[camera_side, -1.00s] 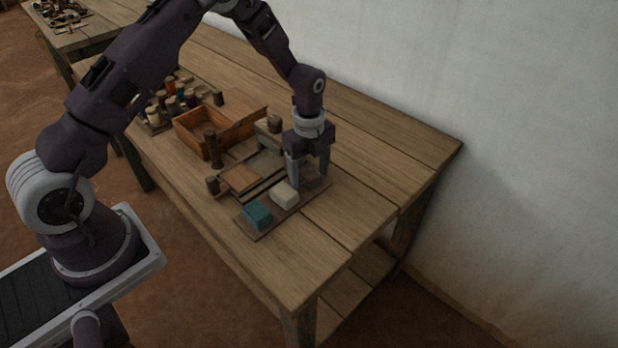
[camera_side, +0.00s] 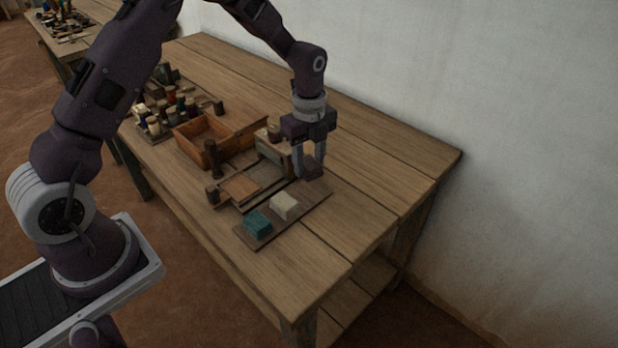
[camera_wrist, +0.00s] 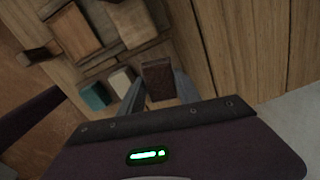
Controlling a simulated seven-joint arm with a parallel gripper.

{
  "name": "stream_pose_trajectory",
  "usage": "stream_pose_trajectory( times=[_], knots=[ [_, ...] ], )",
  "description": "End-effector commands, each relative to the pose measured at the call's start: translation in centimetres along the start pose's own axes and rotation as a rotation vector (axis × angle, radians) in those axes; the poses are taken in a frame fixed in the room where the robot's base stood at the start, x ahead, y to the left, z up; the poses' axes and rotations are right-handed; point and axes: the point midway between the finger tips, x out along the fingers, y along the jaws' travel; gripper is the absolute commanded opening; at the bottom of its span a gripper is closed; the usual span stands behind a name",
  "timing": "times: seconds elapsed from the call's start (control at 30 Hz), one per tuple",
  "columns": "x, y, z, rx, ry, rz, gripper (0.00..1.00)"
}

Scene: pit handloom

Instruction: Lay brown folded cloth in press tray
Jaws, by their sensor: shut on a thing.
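My gripper (camera_side: 311,172) is shut on the brown folded cloth (camera_side: 312,170), a small dark brown block just above the back end of a flat wooden board (camera_side: 290,220). In the wrist view the cloth (camera_wrist: 158,80) shows between the two fingers. A low wooden press frame with a flat tan tray-like part (camera_side: 241,187) stands left of the gripper; I take this as the press tray. It is empty on top. The fingers partly hide the cloth's sides.
A cream folded cloth (camera_side: 284,206) and a teal one (camera_side: 257,223) lie on the board. An upright dark post (camera_side: 212,160) and an open wooden box (camera_side: 203,138) stand beyond the press. Several spools (camera_side: 160,118) are farther back. The table's right side is clear.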

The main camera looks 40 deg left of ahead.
Motion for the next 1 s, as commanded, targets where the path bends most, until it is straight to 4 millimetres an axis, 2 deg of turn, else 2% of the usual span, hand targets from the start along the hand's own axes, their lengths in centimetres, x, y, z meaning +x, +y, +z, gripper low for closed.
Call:
stream_pose_trajectory(
  times=[0.03,0.5,0.77,1.0],
  knots=[
    [-1.2,-0.1,0.0,0.000,-0.001,-0.005,0.00],
    [-10.3,-0.1,0.0,0.000,-0.001,-0.004,0.00],
    [-10.2,4.0,4.3,-0.074,0.005,0.000,0.00],
    [-10.1,9.6,8.0,-0.151,0.004,0.000,0.00]
  ],
)
